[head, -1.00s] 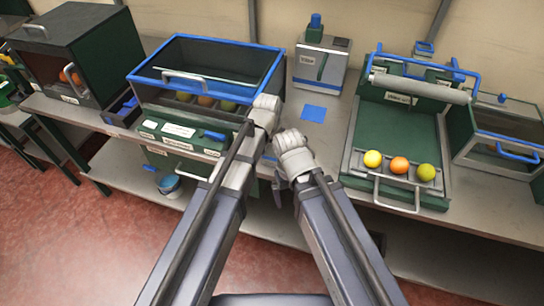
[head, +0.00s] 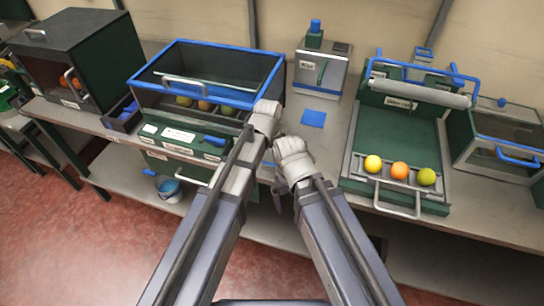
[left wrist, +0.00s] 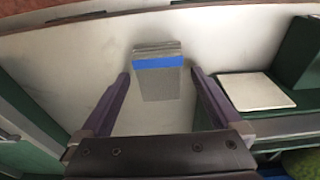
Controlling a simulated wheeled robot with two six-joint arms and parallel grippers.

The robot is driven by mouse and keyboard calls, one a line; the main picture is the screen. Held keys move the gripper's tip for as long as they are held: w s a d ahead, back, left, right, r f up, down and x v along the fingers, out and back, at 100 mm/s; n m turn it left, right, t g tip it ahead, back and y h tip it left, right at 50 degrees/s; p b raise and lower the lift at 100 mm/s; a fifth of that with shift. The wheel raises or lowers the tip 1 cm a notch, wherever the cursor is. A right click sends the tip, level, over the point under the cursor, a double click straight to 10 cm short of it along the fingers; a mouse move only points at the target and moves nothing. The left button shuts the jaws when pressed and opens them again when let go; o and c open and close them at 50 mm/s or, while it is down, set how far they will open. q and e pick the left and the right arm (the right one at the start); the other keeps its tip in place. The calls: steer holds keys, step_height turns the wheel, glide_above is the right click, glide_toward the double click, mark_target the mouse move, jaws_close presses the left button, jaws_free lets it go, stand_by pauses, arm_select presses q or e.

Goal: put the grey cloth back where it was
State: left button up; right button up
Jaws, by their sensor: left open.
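In the left wrist view a flat grey piece with a blue band (left wrist: 160,84), which looks like the grey cloth, lies on a pale surface. My left gripper (left wrist: 161,75) is open, with one finger on each side of the grey piece in the picture. Whether the fingers touch it I cannot tell. I cannot make out the cloth in the head view. There my left wrist is at the bench's front edge, right of the blue-rimmed bin, and its fingers are hidden. My right gripper (head: 280,190) hangs beside it, its jaws unclear.
The blue-rimmed bin (head: 213,99) holds several fruits. A green tray station (head: 395,135) holds a yellow, an orange and a green fruit. A blue square (head: 313,118) lies on the bench between them. A dark green box (head: 75,50) stands at left.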

mark_target(270, 163)
arm_select(q)
step_height(270, 163, up, 12)
steer(key=s+p, duration=0.1)
steer(key=p, duration=1.1)
steer(key=shift+s+a, duration=0.25)
steer(key=shift+s, duration=0.15)
steer(key=f+b, duration=0.4)
steer(key=w+f+b, duration=0.1)
steer(key=f+b, duration=0.7)
steer(key=shift+w+d, duration=0.25)
steer(key=shift+w, duration=0.15)
steer(key=shift+r, duration=0.15)
steer(key=shift+f, duration=0.25)
step_height(270, 163, up, 20)
steer(key=p, duration=1.9)
steer(key=shift+f, duration=0.2)
stand_by(0.5)
